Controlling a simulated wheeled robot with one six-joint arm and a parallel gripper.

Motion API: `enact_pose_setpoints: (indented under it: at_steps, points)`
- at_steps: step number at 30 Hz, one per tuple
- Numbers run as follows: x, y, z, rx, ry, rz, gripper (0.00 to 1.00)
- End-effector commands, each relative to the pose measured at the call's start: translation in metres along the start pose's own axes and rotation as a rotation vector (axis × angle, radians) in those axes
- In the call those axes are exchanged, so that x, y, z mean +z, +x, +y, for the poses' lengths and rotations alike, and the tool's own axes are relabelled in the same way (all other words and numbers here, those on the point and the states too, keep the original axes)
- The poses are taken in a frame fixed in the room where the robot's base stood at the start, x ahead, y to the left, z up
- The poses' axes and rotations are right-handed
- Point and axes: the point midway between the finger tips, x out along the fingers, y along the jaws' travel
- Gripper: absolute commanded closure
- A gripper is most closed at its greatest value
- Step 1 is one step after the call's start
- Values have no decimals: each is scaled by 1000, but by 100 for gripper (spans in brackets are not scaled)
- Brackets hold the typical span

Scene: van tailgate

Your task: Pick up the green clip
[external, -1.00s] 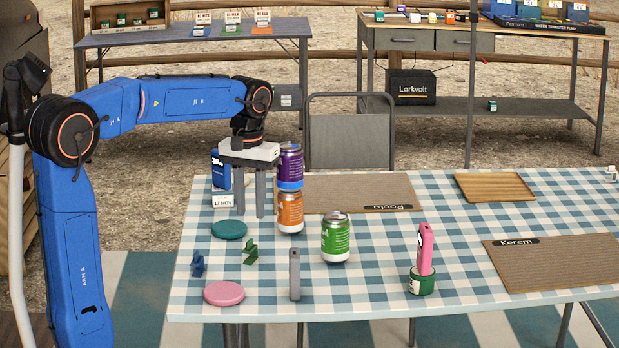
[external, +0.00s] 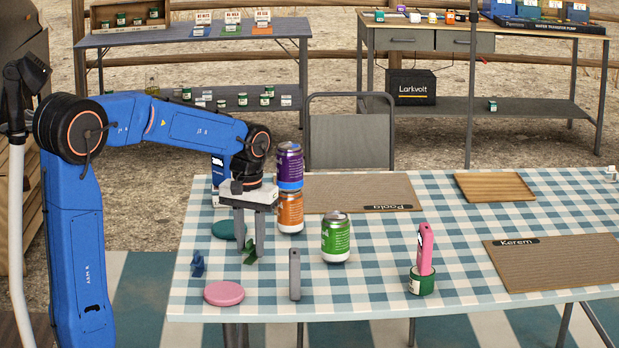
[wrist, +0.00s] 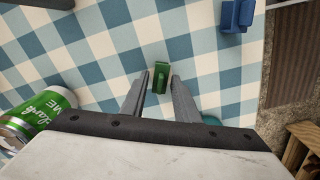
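The green clip (external: 250,256) lies on the checkered tablecloth in the external view, partly hidden behind my gripper's fingers. In the wrist view the green clip (wrist: 160,77) shows just past the fingertips, roughly midway between them. My gripper (external: 249,252) points down over the clip, with its fingers apart. In the wrist view my gripper (wrist: 156,77) is open with nothing between its fingers; the clip lies beyond the tips. I cannot tell the exact height of the tips above the cloth.
A blue clip (external: 198,263), a pink disc (external: 224,293), a teal disc (external: 222,230) and a grey upright block (external: 295,275) surround the spot. A green can (external: 336,238) and an orange can (external: 290,212) with a purple can (external: 290,165) on top stand to the right.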

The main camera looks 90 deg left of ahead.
Motion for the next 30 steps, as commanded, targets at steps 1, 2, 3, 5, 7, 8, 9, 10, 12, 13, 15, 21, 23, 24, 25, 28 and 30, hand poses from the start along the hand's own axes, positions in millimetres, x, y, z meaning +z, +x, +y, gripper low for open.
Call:
enact_pose_setpoints:
  at_steps: [1, 2, 3, 5, 7, 8, 9, 10, 12, 13, 15, 21, 23, 24, 25, 28, 30]
  points:
    - [0, 0, 0, 0, 0, 0, 72]
    - [0, 0, 0, 0, 0, 0, 72]
    - [0, 0, 0, 0, 0, 0, 72]
    - [0, 0, 0, 0, 0, 0, 72]
    - [0, 0, 0, 0, 0, 0, 89]
    - [0, 0, 0, 0, 0, 0, 96]
    - [0, 0, 0, 0, 0, 0, 100]
    - [0, 0, 0, 0, 0, 0, 100]
    - [0, 0, 0, 0, 0, 0, 100]
    - [0, 0, 0, 0, 0, 0, 100]
    - [0, 0, 0, 0, 0, 0, 100]
    - [0, -9, 0, 0, 0, 1, 100]
    - [-1, -16, 0, 1, 0, 2, 100]
    - [-1, -22, 0, 1, 0, 2, 100]
    - [-1, -28, 0, 1, 0, 2, 100]
    - [-1, -47, 0, 1, 0, 3, 100]
    - [-1, -60, 0, 1, 0, 2, 100]
